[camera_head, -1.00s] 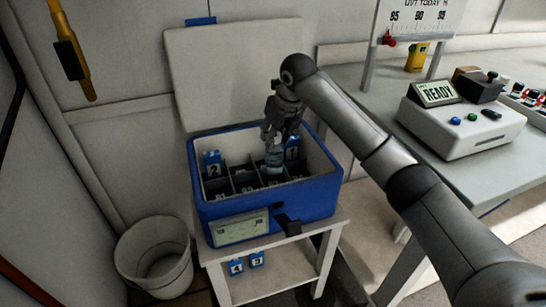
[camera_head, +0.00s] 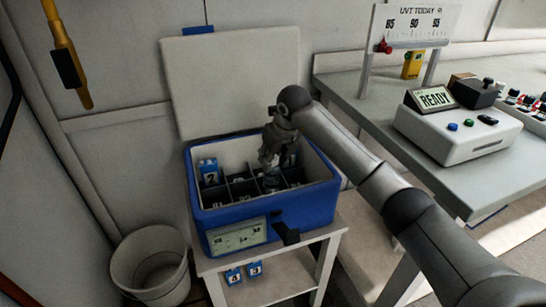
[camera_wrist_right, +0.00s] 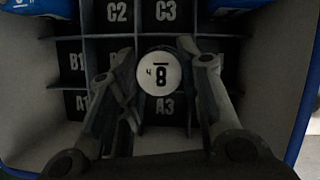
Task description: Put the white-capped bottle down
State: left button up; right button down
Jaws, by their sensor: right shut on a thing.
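In the head view the bottle (camera_head: 271,179) is low inside the blue box (camera_head: 300,212), among the dark dividers. My right gripper (camera_head: 277,160) reaches down into the box and is shut on the bottle. In the right wrist view its fingers (camera_wrist_right: 160,85) stand on both sides of the cap. The cap covers a compartment label between C3 (camera_wrist_right: 166,12) and A3 (camera_wrist_right: 164,106). Whether the bottle touches the compartment floor is hidden. My left gripper is not in view.
The open lid (camera_head: 236,82) stands behind the box. A blue tag marked 2 (camera_head: 209,172) stands in the box's left part. The box rests on a small white table (camera_head: 335,236). A bin (camera_head: 150,266) is at left; a bench with a READY device (camera_head: 455,135) is at right.

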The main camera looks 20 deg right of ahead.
jog(key=shift+f, duration=0.2)
jog(key=c, duration=1)
grip_release()
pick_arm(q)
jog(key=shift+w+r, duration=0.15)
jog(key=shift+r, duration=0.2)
pick_arm(e)
jog(key=shift+r, duration=0.1)
jog(key=shift+r, duration=0.2)
jog(key=shift+w+p+v, duration=0.2)
jog(key=shift+p+v, duration=0.15)
jog(key=shift+v, duration=0.8)
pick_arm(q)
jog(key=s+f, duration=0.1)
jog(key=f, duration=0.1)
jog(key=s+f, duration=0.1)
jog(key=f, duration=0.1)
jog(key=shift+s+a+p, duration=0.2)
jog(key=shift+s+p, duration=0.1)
pick_arm(e)
jog(key=a+v, duration=0.1)
jog(key=v, duration=0.9)
jog(key=shift+s+d, duration=0.25)
jog(key=shift+d, duration=0.3)
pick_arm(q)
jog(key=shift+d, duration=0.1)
pick_arm(e)
jog(key=shift+r, duration=0.1)
